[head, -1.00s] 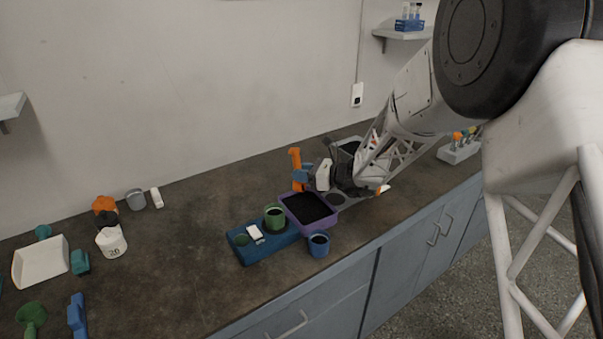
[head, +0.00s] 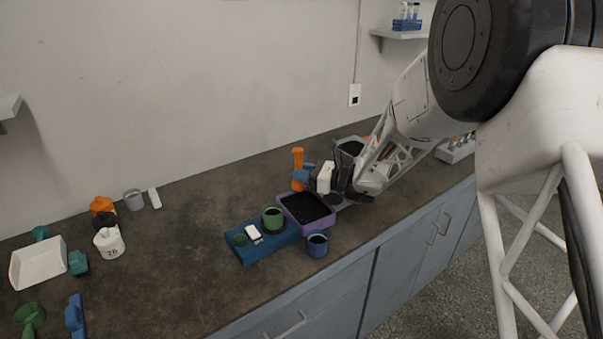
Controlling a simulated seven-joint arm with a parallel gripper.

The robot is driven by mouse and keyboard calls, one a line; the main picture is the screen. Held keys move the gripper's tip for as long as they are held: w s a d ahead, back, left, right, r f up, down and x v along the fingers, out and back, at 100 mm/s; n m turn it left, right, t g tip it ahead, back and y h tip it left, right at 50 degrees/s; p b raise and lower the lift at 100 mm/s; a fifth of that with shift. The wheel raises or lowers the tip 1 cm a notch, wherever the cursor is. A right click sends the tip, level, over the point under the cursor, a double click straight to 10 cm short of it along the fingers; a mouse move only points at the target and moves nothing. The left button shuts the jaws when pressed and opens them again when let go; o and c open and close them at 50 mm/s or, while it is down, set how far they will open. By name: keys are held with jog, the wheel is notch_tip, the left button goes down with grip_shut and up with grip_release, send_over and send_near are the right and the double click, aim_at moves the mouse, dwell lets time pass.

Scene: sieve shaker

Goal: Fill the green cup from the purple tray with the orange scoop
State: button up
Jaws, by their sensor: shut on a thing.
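The green cup (head: 273,224) stands upright on a blue scale-like base (head: 268,250). Its inside looks dark; the fill level is too small to tell. The purple tray (head: 324,226) is just right of the cup and holds dark granular material.
A blue cup (head: 317,249) with dark contents stands at the tray's front corner. A white tray (head: 38,263), a white tub (head: 109,246) and several small scoops lie at the left. The counter's middle left is clear.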

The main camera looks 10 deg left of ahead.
dwell(0.4)
jog(key=shift+d+y, duration=0.4)
jog(key=shift+y, duration=0.3)
dwell(0.3)
jog(key=shift+s+d+y, duration=0.15)
jog(key=shift+d+y, duration=0.2)
jog(key=shift+y, duration=0.25)
dwell(0.4)
jog(key=shift+w+a+r+h, duration=0.1)
jog(key=shift+a+r+h, duration=0.1)
jog(key=shift+a+h, duration=0.6)
jog(key=shift+w+a+r+h, duration=0.15)
jog(key=shift+a+h, duration=0.15)
jog(key=shift+h, duration=0.9)
jog(key=shift+a+r+g+h, duration=0.15)
jog(key=shift+a+g+h, duration=0.15)
jog(key=shift+g+h, duration=0.1)
jog(key=shift+w+a+r+h, duration=0.1)
jog(key=shift+a+h, duration=0.4)
jog(key=shift+h, duration=0.4)
jog(key=shift+w+a+r+h, duration=0.1)
jog(key=shift+a+h, duration=0.35)
jog(key=shift+h, duration=0.45)
